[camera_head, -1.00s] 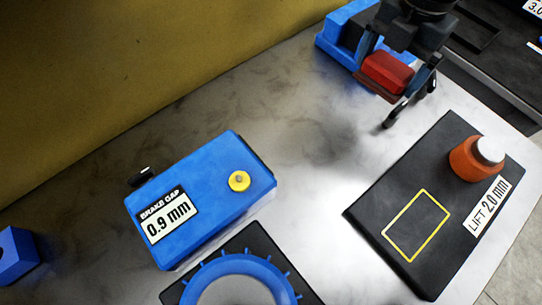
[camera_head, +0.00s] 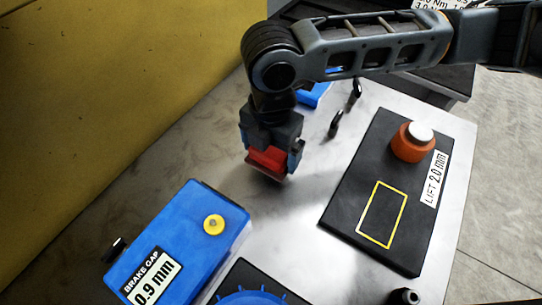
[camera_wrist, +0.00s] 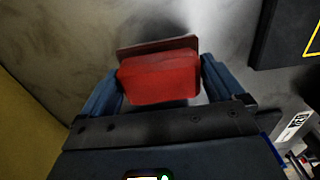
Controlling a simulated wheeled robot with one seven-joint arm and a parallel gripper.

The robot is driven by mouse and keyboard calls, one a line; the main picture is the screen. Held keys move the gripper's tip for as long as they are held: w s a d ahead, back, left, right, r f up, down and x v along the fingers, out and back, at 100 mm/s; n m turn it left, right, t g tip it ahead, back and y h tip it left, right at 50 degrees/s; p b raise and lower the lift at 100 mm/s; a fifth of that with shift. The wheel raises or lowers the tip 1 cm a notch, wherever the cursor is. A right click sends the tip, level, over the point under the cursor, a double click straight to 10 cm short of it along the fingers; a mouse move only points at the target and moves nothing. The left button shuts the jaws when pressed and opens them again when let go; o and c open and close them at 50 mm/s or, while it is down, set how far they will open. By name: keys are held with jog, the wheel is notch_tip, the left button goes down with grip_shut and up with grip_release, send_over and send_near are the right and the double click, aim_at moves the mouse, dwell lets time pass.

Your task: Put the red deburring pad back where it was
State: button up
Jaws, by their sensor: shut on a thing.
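The red deburring pad (camera_head: 268,160) is held between the fingers of my gripper (camera_head: 272,158), above the metal table. In the wrist view the pad (camera_wrist: 158,78) sits between the two blue fingers (camera_wrist: 160,86), with a darker plate along its far edge. A yellow rectangle outline (camera_head: 382,214) is marked on the black board (camera_head: 350,190) to the right of my gripper. The area inside the outline is empty.
An orange knob with a white top (camera_head: 413,142) stands on the black board beside a "LIFT 2.0 mm" label (camera_head: 432,178). A blue brake gap box (camera_head: 185,245) with a yellow button (camera_head: 214,224) is at lower left. A yellow wall (camera_head: 90,110) borders the table.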

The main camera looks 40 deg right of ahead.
aim_at(271, 161)
jog(key=shift+f+p, duration=0.3)
jog(key=shift+f, duration=1.75)
jog(key=shift+f, duration=0.1)
jog(key=o, duration=0.6)
notch_tip(271, 161, up, 12)
jog(key=shift+r+b, duration=0.15)
jog(key=shift+b, duration=0.5)
